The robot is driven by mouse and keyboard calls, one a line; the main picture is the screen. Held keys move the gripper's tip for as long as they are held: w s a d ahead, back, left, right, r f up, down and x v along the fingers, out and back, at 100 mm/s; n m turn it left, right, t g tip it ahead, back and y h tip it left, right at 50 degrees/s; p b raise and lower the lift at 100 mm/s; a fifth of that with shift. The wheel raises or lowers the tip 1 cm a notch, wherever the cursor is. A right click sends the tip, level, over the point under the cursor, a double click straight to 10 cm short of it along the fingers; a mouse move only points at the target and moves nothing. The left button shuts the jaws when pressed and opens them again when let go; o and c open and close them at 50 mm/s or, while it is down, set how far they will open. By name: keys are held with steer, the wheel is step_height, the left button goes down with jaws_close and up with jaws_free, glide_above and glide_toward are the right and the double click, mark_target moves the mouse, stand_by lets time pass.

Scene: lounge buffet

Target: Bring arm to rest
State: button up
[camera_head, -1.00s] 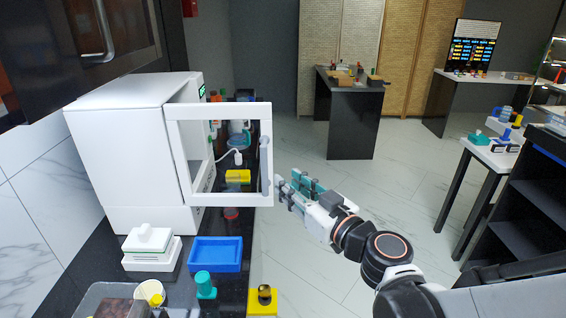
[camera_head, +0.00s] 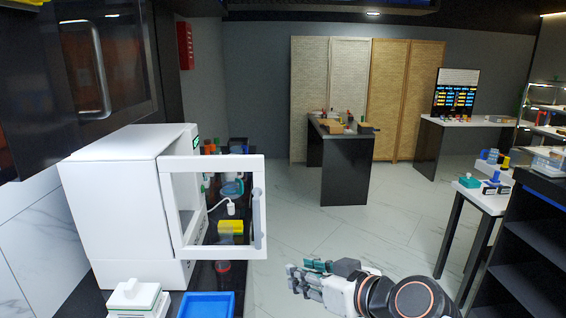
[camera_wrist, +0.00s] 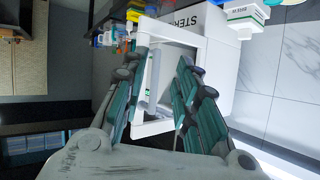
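My gripper (camera_head: 303,278) is in the lower middle of the head view, at the end of my partly folded arm. It is right of and below the open door (camera_head: 212,247) of the white machine (camera_head: 110,190), with a gap between them. In the wrist view my gripper (camera_wrist: 158,110) has its teal-padded fingers spread apart, with no object held between them. The open door (camera_wrist: 152,128) and the white machine (camera_wrist: 238,60) show beyond the fingers. My arm's lower part is cut off by the bottom edge of the head view.
A blue tray (camera_head: 207,305) and a white box (camera_head: 135,300) stand on the counter at the lower left. A black shelf unit (camera_head: 535,245) and a small white table (camera_head: 482,200) stand at right. Pale floor (camera_head: 300,232) lies open in the middle.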

steer(key=s+d+f+m+g+h, duration=0.1)
steer(key=s+d+f+m+h, duration=0.1)
steer(key=d, duration=0.5)
steer(key=s+d+f+m+g+h, duration=0.1)
steer(key=s+d+m+h, duration=0.3)
steer(key=s+d, duration=0.4)
steer(key=shift+s+d+f+g+h, duration=0.2)
steer(key=shift+s+f+g+h, duration=0.25)
steer(key=shift+g+h, duration=0.35)
